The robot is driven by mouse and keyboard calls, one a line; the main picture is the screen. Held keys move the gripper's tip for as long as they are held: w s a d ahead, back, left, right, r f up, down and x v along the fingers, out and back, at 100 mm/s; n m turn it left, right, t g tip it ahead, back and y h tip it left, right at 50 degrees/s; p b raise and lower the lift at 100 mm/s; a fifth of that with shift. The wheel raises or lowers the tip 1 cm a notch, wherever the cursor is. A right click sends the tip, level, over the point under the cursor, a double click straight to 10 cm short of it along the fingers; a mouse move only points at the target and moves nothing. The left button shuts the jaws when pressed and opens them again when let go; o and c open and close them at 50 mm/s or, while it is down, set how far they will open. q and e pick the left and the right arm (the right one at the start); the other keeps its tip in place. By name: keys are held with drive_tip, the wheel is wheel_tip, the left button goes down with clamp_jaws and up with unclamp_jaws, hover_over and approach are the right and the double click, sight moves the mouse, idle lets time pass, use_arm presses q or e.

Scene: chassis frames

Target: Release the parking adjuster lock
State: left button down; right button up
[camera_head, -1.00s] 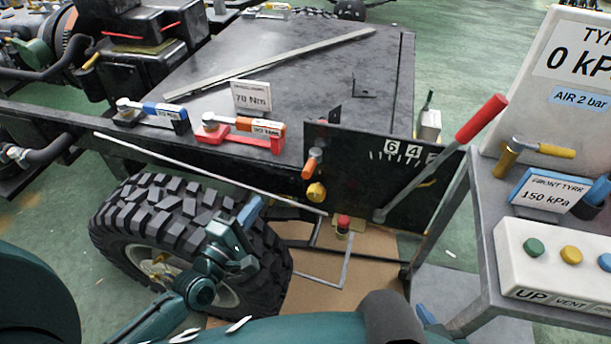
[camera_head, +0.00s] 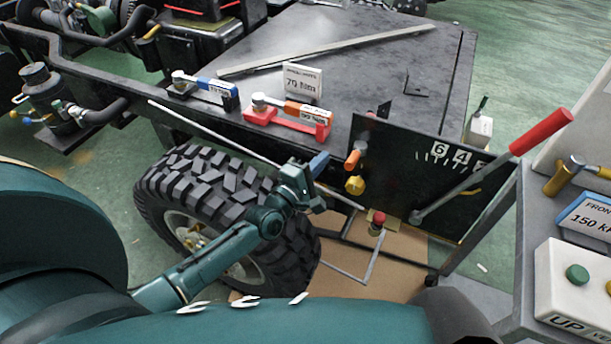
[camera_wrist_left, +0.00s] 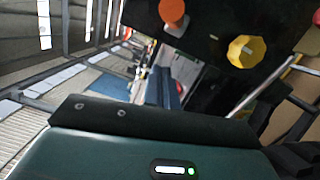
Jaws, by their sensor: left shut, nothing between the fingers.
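A black panel (camera_head: 405,185) on the chassis side carries an orange knob (camera_head: 353,159) and a yellow knob (camera_head: 355,185) below it, near its left edge. A lever with a red handle (camera_head: 541,132) slants up across the panel's right part. Which part is the parking adjuster lock, I cannot tell. My left gripper (camera_head: 319,164) is shut and empty, above the tyre and just left of the orange knob, apparently apart from it. In the left wrist view the orange knob (camera_wrist_left: 172,11) and yellow knob (camera_wrist_left: 246,51) show beyond the blue fingers (camera_wrist_left: 160,90). My right gripper is out of view.
A knobby tyre (camera_head: 205,190) stands below my left gripper. Two torque wrenches, one on a blue-black holder (camera_head: 207,92) and one on a red holder (camera_head: 290,121), lie along the frame edge. A red-topped fitting (camera_head: 377,218) is below the panel. A bench with buttons (camera_head: 577,274) stands right.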

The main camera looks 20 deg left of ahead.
sight(354, 157)
use_arm(q)
drive_tip(key=d, duration=0.3)
drive_tip(key=shift+s+d+r+p, duration=0.15)
drive_tip(key=shift+d+r+p, duration=0.15)
drive_tip(key=shift+d+p, duration=0.1)
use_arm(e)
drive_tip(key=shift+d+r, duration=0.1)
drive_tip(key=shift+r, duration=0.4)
use_arm(q)
drive_tip(key=shift+s+d+n+y, duration=0.1)
drive_tip(key=shift+d+n+y, duration=0.1)
drive_tip(key=shift+n+y, duration=0.25)
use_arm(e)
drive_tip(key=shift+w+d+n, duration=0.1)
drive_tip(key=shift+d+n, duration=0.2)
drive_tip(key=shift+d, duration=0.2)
